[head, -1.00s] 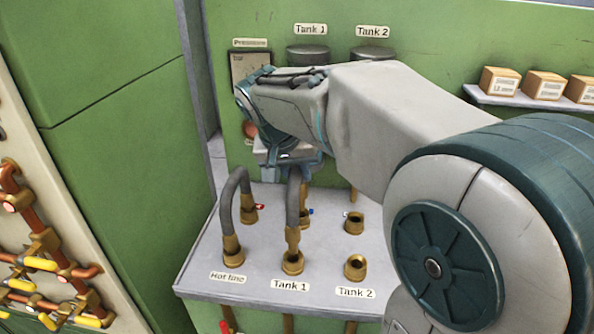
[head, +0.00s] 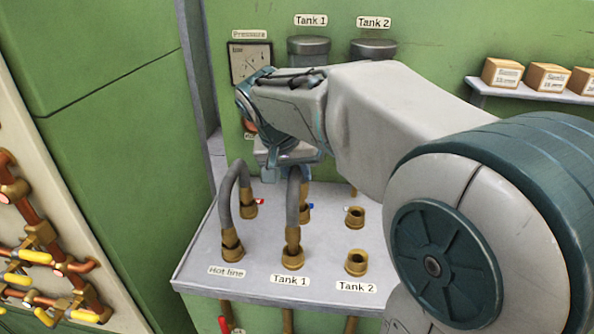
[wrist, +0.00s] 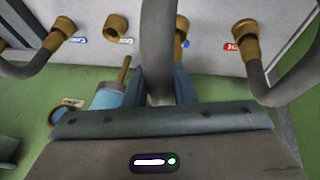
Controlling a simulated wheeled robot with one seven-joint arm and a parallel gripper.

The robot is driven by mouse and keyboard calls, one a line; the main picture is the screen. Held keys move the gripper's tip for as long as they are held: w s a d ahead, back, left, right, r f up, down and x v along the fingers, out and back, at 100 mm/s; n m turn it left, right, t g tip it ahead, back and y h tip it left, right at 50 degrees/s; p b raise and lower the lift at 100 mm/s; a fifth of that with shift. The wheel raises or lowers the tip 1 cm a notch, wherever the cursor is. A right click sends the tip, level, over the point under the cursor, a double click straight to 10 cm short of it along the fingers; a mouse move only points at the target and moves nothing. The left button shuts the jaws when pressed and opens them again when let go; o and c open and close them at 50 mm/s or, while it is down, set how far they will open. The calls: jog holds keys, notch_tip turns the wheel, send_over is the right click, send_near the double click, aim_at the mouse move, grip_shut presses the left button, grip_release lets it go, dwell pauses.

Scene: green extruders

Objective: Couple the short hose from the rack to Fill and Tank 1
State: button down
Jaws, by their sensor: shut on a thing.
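The short hose (head: 293,204) is a grey bent tube with brass ends, upright over the grey bench. Its front brass end (head: 293,238) stands in the brass Tank 1 port (head: 292,260). Its rear end is at the back-row port with a blue mark (head: 304,213); the arm partly covers it, and I cannot tell how deep it sits. My gripper (head: 288,167) is shut on the top of the hose. In the wrist view the hose (wrist: 158,40) rises between the fingers (wrist: 160,88), with a brass fitting (wrist: 181,25) behind it. I cannot read a Fill label.
A similar hose (head: 226,195) joins the Hot line port (head: 232,252) to a red-marked port, close on the left. The Tank 2 port (head: 356,262) and the port behind it (head: 355,217) are empty. Another hose (wrist: 25,68) stands at the wrist view's left.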

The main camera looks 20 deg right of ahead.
jog(key=shift+f+b, duration=0.9)
jog(key=shift+f, duration=0.15)
jog(key=c, duration=1.1)
grip_release()
jog(key=shift+c, duration=0.2)
jog(key=v, duration=1.4)
jog(key=s+d+f+n+y, duration=0.1)
jog(key=s+d+f+n, duration=0.1)
jog(key=s+f, duration=0.5)
jog(key=s+d+f+n+y+p, duration=0.1)
jog(key=s+f, duration=0.6)
jog(key=f, duration=0.7)
jog(key=shift+d+n+g+y, duration=0.3)
jog(key=shift+d+n+y, duration=0.1)
jog(key=shift+d+y, duration=0.4)
